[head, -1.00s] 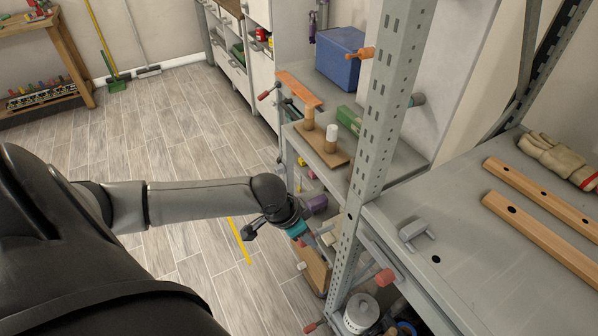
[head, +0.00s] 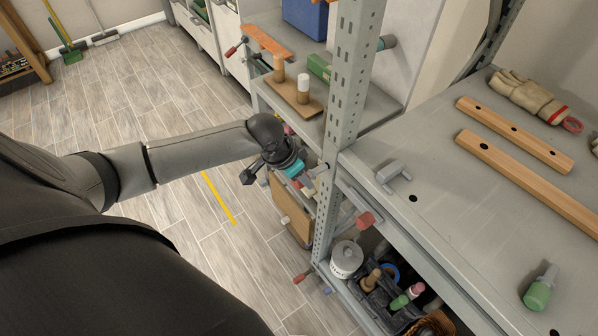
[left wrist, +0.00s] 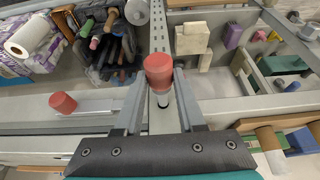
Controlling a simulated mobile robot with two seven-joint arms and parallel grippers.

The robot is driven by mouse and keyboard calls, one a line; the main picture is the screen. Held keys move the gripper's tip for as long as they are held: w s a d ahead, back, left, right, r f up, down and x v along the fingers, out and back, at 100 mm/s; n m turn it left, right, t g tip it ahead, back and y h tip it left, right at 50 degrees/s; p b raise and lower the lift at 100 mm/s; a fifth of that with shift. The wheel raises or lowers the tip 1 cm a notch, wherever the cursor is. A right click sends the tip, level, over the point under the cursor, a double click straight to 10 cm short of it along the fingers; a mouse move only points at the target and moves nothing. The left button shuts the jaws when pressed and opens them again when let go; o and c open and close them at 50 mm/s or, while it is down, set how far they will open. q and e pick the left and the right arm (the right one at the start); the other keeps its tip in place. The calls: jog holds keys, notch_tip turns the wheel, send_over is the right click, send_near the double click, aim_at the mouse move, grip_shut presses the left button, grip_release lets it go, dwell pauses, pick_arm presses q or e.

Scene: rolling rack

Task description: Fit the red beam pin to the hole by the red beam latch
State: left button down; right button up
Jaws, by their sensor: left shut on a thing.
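My left gripper (head: 306,184) is close beside the perforated grey rack post (head: 345,95). In the left wrist view my left gripper (left wrist: 160,92) is shut on a red-capped pin (left wrist: 158,70) with a pale shank, the red beam pin by its look. The post (left wrist: 158,20) runs up behind the pin. A red-ended latch (head: 365,220) is on the beam right of the post; in the left wrist view the red beam latch (left wrist: 62,103) lies left of the fingers. The hole by the latch cannot be made out. My right gripper is not in view.
The grey shelf (head: 440,225) right of the post bears a grey bracket (head: 393,175), wooden bars (head: 515,135), a glove (head: 525,95) and a green-capped item (head: 540,290). Below are a white canister (head: 346,258) and a dark tool bin (head: 385,300).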

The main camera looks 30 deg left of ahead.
aim_at(320, 168)
pick_arm(q)
jog(key=shift+w+d+b, duration=0.2)
jog(key=shift+w+d, duration=0.1)
jog(key=shift+w, duration=0.45)
jog(key=shift+w+d+b, duration=0.15)
jog(key=shift+w+d, duration=0.2)
jog(key=shift+w, duration=0.45)
jog(key=shift+w+d+b, duration=0.2)
jog(key=shift+w+d, duration=0.1)
jog(key=shift+w, duration=0.45)
jog(key=shift+c, duration=2.2)
grip_release()
jog(key=shift+r, duration=0.15)
jog(key=p+v, duration=0.2)
jog(key=v, duration=1.3)
jog(key=shift+p, duration=0.3)
jog(key=shift+d, duration=0.1)
